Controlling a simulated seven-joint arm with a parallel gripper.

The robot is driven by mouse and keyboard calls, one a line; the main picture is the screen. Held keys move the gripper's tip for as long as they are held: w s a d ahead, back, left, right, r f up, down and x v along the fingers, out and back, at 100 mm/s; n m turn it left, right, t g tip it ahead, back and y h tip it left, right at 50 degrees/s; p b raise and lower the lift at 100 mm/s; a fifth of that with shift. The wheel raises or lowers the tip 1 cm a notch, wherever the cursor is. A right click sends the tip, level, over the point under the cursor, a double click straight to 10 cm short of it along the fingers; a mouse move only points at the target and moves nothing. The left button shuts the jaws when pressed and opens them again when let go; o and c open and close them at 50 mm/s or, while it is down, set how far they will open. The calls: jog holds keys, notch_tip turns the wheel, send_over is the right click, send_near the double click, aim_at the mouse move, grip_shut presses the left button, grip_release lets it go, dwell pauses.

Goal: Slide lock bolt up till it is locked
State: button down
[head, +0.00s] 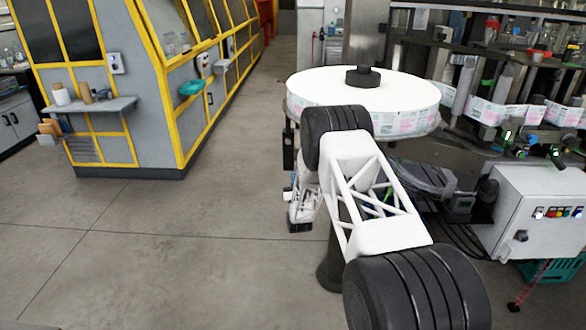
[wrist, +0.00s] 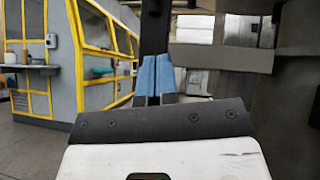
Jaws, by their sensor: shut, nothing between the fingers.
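My gripper (wrist: 156,78) shows in the wrist view with its two blue fingertips together and nothing between them. A dark upright bar (wrist: 155,28) stands straight beyond the fingertips; whether they touch it I cannot tell. In the head view a black upright part (head: 288,150) hangs at the left side of the labeller, below the white reel (head: 400,86). It may be the lock bolt or its housing; I cannot tell. My arm hides much of the area under the reel, and my gripper's fingertips are not clear there.
A grey horizontal beam (wrist: 220,58) crosses to the right of the fingertips in the wrist view. A white control box (head: 540,212) with coloured buttons stands at the right. A yellow-framed enclosure (head: 150,90) is at the left. The floor between is clear.

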jog(key=shift+v, duration=1.05)
